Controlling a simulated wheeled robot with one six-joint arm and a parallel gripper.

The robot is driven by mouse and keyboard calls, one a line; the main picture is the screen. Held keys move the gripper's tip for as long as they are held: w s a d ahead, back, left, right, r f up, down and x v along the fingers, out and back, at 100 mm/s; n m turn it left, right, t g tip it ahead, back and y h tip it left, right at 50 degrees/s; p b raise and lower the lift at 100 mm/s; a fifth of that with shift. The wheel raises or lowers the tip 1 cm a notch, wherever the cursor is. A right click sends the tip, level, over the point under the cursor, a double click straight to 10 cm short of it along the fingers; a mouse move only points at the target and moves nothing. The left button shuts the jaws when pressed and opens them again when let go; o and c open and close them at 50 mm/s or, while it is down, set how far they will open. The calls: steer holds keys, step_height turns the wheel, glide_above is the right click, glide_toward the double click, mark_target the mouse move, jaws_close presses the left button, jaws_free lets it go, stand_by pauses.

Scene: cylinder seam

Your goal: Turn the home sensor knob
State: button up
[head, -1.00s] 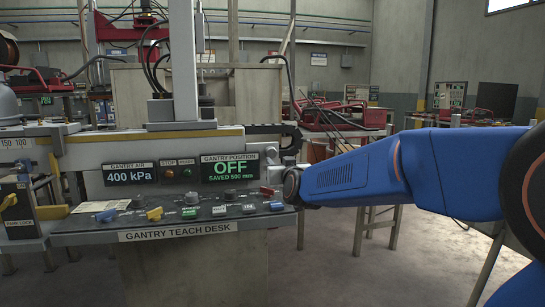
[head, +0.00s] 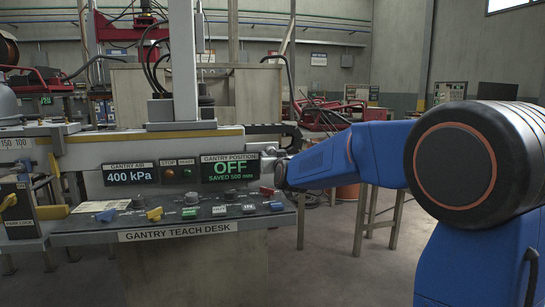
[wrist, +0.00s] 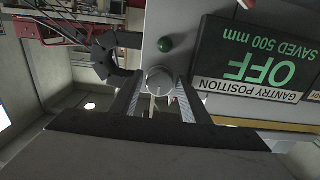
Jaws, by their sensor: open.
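In the wrist view, a round silver-grey knob (wrist: 159,76) stands out from a light grey panel face beside the gantry position display. No label for it is readable, so I cannot confirm that it is the home sensor knob. My gripper (wrist: 160,92) is open, with one finger on each side of the knob. I cannot tell whether the fingers touch it. In the head view, my blue arm reaches from the right to the right end of the panel, and its wrist hides most of that spot.
The gantry position display (head: 230,168) reads OFF, saved 500 mm. A green button or lamp (wrist: 165,44) is close to the knob. Below, the teach desk (head: 178,232) carries several knobs and switches. A black cable chain (wrist: 108,55) is near the left finger.

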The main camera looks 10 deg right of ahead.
steer(key=c, duration=0.8)
steer(key=shift+m, duration=3.3)
steer(key=o, duration=0.8)
steer(key=shift+s, duration=0.1)
